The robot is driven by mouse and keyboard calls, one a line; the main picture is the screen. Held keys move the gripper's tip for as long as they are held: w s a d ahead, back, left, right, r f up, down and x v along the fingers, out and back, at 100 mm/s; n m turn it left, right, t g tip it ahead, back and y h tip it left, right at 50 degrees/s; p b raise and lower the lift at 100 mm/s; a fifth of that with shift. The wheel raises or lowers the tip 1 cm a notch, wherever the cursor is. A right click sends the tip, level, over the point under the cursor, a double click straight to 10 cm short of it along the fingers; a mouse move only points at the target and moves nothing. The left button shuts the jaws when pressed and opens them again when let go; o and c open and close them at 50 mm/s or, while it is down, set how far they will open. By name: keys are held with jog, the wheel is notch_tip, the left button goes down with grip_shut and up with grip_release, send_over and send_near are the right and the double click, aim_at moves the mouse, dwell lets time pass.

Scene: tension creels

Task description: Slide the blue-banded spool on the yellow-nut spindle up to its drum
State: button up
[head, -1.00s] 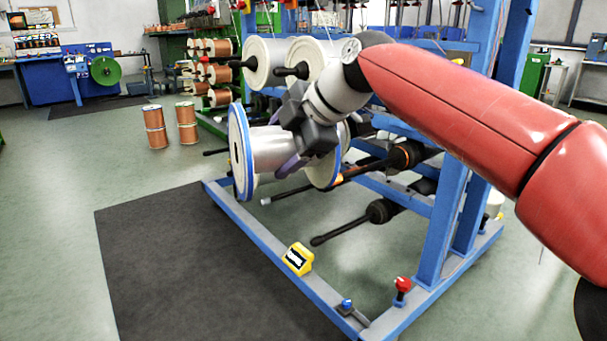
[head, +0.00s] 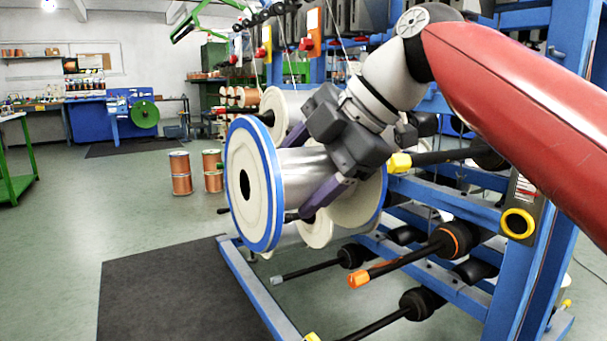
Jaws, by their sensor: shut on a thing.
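The blue-banded spool (head: 255,190) is silver-wound with white flanges edged in blue. It hangs in the air left of the rack, its near flange and dark bore facing left. My gripper (head: 303,176) is shut on its barrel from above, a purple finger on either side. The yellow-nut spindle (head: 440,158) is a black rod with a yellow nut (head: 400,163) at its left end, just right of the spool's far flange. The spool is not around the visible part of this spindle. Its dark drum (head: 489,153) is at the right, partly hidden by my arm.
Below are an orange-nut spindle (head: 400,262), a grey-tipped spindle (head: 312,267) and another black spindle (head: 385,318). Other white spools (head: 280,110) sit behind my gripper. A blue upright (head: 545,240) stands at the right. The dark floor mat (head: 170,290) is clear.

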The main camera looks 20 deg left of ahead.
aim_at(408, 156)
jog(key=shift+w+d, duration=1.1)
jog(key=shift+w, duration=0.2)
jog(key=shift+w+d, duration=1.05)
jog(key=shift+w, duration=0.2)
jog(key=shift+d, duration=0.1)
dwell(0.6)
jog(key=shift+w+d+f+p, duration=0.1)
jog(key=shift+w+d+p, duration=0.3)
jog(key=shift+w+d, duration=0.65)
jog(key=shift+w+d+f+p, duration=0.1)
jog(key=shift+w+d+p, duration=0.25)
jog(key=shift+w+d, duration=0.7)
jog(key=shift+w+r, duration=0.1)
jog(key=shift+w, duration=0.3)
jog(key=shift+w+d+p, duration=1.35)
jog(key=shift+w+d, duration=0.35)
jog(key=shift+w, duration=0.3)
jog(key=shift+w+d, duration=0.15)
jog(key=shift+w, duration=0.05)
